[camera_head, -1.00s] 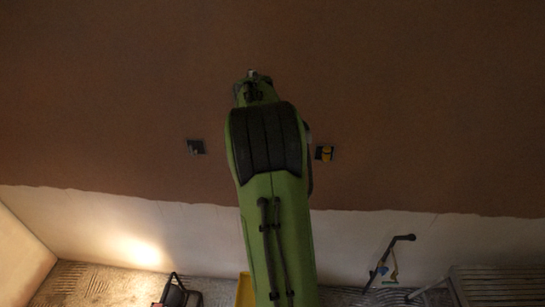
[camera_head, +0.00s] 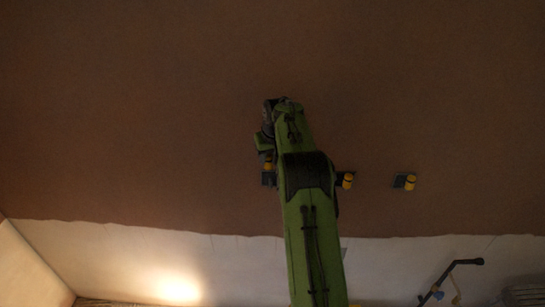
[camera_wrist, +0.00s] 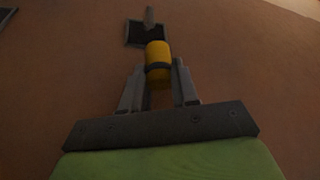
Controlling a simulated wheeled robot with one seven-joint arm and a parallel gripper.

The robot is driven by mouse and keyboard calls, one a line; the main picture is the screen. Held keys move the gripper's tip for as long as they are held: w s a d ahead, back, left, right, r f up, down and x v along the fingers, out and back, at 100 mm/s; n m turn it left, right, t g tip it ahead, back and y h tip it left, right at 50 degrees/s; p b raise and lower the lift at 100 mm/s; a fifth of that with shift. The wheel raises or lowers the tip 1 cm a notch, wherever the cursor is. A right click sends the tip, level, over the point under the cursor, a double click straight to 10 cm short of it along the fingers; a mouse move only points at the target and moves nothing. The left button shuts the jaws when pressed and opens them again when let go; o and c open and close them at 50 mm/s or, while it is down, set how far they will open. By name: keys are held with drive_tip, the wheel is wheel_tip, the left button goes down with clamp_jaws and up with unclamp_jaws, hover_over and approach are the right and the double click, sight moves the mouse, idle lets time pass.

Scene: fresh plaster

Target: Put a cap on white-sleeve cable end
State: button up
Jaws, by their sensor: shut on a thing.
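My gripper (camera_wrist: 158,67) is shut on a yellow cap (camera_wrist: 157,55) with a dark band, in the wrist view. Just beyond the cap is a dark wall box (camera_wrist: 133,34) with a pale grey cable end (camera_wrist: 150,17) sticking out. The cap overlaps the box's lower edge in the picture; I cannot tell whether it touches the cable. In the head view my gripper (camera_head: 266,151) and the cap (camera_head: 268,164) are at the left box (camera_head: 268,180), partly hidden by my arm. The sleeve colour is too dim to confirm.
Two more wall boxes, a middle one (camera_head: 341,178) partly behind my arm and a right one (camera_head: 400,182), each carry a yellow cap. The brown plaster wall (camera_head: 130,110) around them is clear. A dark-handled tool (camera_head: 455,268) stands at lower right.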

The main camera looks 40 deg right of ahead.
sight(272, 165)
drive_tip(key=shift+s+d+f, duration=0.25)
drive_tip(key=shift+s+d, duration=0.05)
drive_tip(key=shift+f+b, duration=0.25)
drive_tip(key=shift+b, duration=0.05)
wheel_tip(272, 165, down, 2)
drive_tip(key=shift+w+a+b, duration=0.15)
drive_tip(key=shift+b, duration=0.5)
drive_tip(key=shift+f+b, duration=0.7)
drive_tip(key=shift+b, duration=0.1)
drive_tip(key=shift+f+b, duration=0.6)
drive_tip(key=shift+f, duration=0.35)
drive_tip(key=shift+f, duration=0.15)
drive_tip(key=shift+f+b, duration=0.35)
drive_tip(key=shift+f, duration=0.05)
drive_tip(key=o, duration=1.1)
drive_tip(key=shift+r, duration=0.1)
